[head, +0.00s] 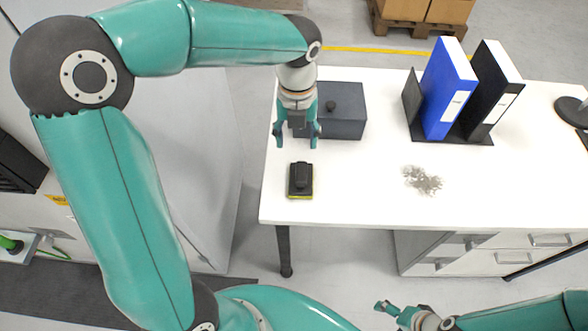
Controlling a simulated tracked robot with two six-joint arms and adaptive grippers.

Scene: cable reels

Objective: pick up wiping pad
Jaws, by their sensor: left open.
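The wiping pad (301,180) is a small black block with a raised grip and a yellow lower edge. It lies on the white table (370,210) near the left end of the front edge. My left gripper (298,142) points down just behind the pad, apart from it, with its fingers spread and nothing between them. My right gripper (386,308) shows at the bottom, in front of the table and below its edge. Its fingers are small and partly seen, so I cannot tell its opening.
A dark grey box (347,112) with a knob stands close behind my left gripper. A blue binder (445,90) and a black binder (490,90) stand in a holder at the back. A grey dirt patch (423,180) lies right of the pad, with clear tabletop between.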

